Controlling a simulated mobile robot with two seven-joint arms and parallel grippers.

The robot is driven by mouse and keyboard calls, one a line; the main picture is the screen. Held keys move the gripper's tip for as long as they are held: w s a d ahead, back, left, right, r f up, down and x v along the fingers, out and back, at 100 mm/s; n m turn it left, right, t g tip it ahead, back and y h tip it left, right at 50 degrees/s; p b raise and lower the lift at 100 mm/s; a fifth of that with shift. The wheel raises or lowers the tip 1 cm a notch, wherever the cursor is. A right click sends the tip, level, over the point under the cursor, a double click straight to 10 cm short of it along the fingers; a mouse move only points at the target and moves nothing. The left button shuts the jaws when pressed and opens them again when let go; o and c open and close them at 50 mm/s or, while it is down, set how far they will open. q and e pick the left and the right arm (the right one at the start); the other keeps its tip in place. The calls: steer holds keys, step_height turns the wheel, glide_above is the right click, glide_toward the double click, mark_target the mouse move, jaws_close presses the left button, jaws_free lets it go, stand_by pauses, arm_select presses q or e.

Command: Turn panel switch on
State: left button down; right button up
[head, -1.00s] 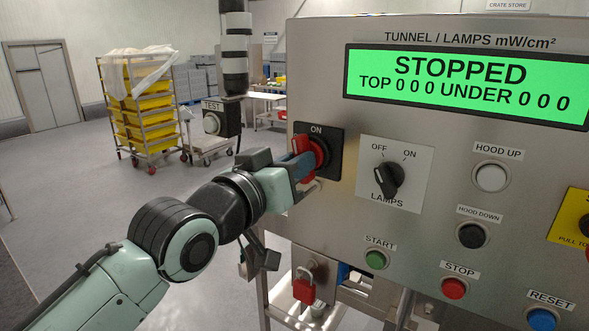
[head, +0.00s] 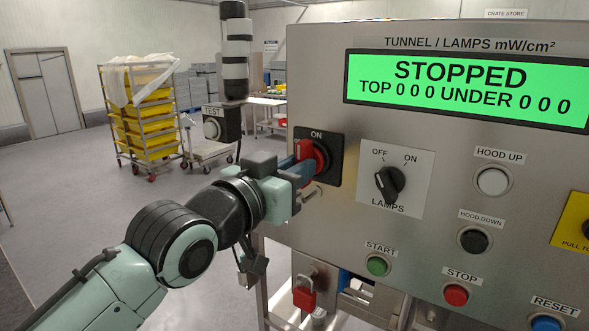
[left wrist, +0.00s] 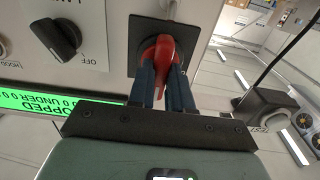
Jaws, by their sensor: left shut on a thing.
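The panel switch is a red rotary handle (head: 317,153) on a black plate (head: 332,171) marked ON, at the panel's left edge. My left gripper (head: 301,169) reaches it from the left and is shut on the red handle. In the left wrist view, the blue-grey fingers of my left gripper (left wrist: 164,88) lie on both sides of the red handle (left wrist: 161,50). The fingers hide part of the handle in the head view, so its exact angle is hard to tell. The display (head: 468,88) reads STOPPED. My right gripper is not in view.
A black LAMPS knob (head: 390,183) sits just right of the switch, pointing toward OFF. Several push buttons, including green START (head: 377,266), lie right and below. A red padlock (head: 304,294) hangs below.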

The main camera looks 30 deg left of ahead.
arm_select(q)
steer(key=c, duration=1)
jaws_free()
steer(key=shift+c, duration=0.2)
steer(key=shift+s, duration=0.1)
steer(key=s+a+b, duration=0.1)
steer(key=s+b, duration=0.1)
steer(key=s, duration=1.1)
